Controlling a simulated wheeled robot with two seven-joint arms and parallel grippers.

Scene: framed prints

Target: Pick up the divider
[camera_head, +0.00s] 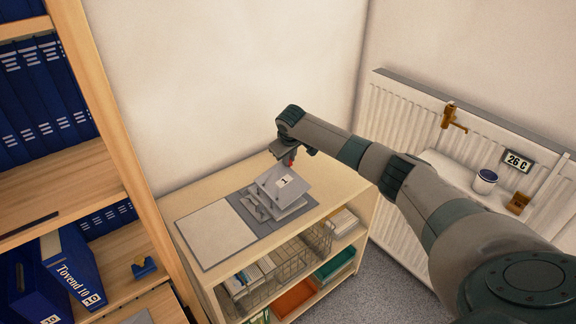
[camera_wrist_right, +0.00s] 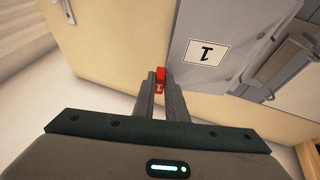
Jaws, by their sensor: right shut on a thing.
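My right gripper (camera_head: 289,160) is above the back edge of the low wooden cabinet, just behind a grey plate with a white label "1" (camera_head: 284,182). In the right wrist view its two fingers (camera_wrist_right: 160,88) are shut on a small red tab (camera_wrist_right: 160,74), which I take for the divider's tab. The grey plate (camera_wrist_right: 225,40) is close to the right of the fingers in the wrist view. Below it in the head view is an open grey binder (camera_head: 265,215) with a metal mechanism. My left gripper is not in view.
Wire baskets (camera_head: 290,258) and trays fill the cabinet's shelves. Blue binders (camera_head: 70,265) stand in the left bookcase. A radiator (camera_head: 400,115) and a small shelf with a cup (camera_head: 485,182) are at right.

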